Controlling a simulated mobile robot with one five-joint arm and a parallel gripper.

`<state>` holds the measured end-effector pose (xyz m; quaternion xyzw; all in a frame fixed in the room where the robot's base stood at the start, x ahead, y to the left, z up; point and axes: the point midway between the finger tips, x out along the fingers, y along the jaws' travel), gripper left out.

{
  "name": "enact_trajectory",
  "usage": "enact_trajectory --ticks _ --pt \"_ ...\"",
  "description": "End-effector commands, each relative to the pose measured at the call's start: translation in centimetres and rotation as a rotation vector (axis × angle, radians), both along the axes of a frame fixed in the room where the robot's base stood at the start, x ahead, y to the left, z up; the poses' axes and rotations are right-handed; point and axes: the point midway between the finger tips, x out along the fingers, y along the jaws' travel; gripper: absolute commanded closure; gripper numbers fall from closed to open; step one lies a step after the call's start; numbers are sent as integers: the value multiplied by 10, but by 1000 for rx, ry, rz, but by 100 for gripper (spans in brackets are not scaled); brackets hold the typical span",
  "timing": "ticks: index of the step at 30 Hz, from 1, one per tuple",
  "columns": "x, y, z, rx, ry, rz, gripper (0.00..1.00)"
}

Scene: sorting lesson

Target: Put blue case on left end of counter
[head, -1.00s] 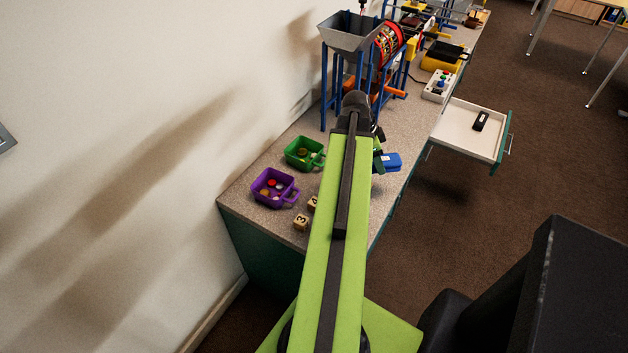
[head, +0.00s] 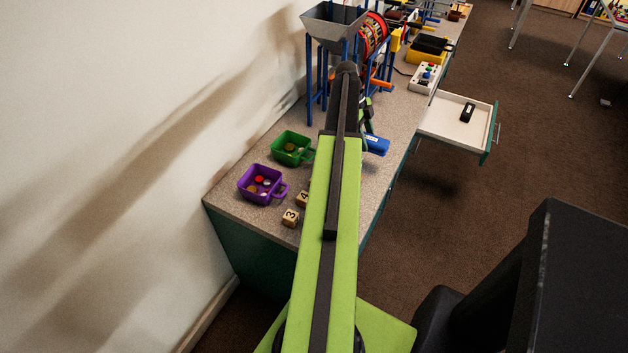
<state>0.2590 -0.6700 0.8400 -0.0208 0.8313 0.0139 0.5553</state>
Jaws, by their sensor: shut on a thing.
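The blue case (head: 377,145) is right of my arm in the head view, over the front part of the counter. My gripper (head: 368,128) is shut on it; my arm hides most of the jaws. The case looks slightly tilted, and I cannot tell whether it is clear of the counter top. The grey speckled counter (head: 240,207) runs from its near end at lower left to the far upper right. A purple bin (head: 247,190) and a green bin (head: 283,157) with small discs inside stand near that end.
Two numbered wooden cubes (head: 290,217) sit beside my arm near the counter's end. A hopper (head: 333,25) on blue legs stands beyond. An open drawer (head: 440,128) holding a dark object juts from the front. A white button box (head: 425,77) is farther along.

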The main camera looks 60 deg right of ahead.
Motion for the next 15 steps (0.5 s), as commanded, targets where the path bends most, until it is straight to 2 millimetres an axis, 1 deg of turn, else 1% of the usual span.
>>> enact_trajectory --ticks 2,9,11,15 --pt "0 0 -11 -1 0 1 94" --pt "0 1 -62 0 0 3 94" --pt "0 1 -66 0 0 3 94" --pt "1 1 -64 0 0 4 94"
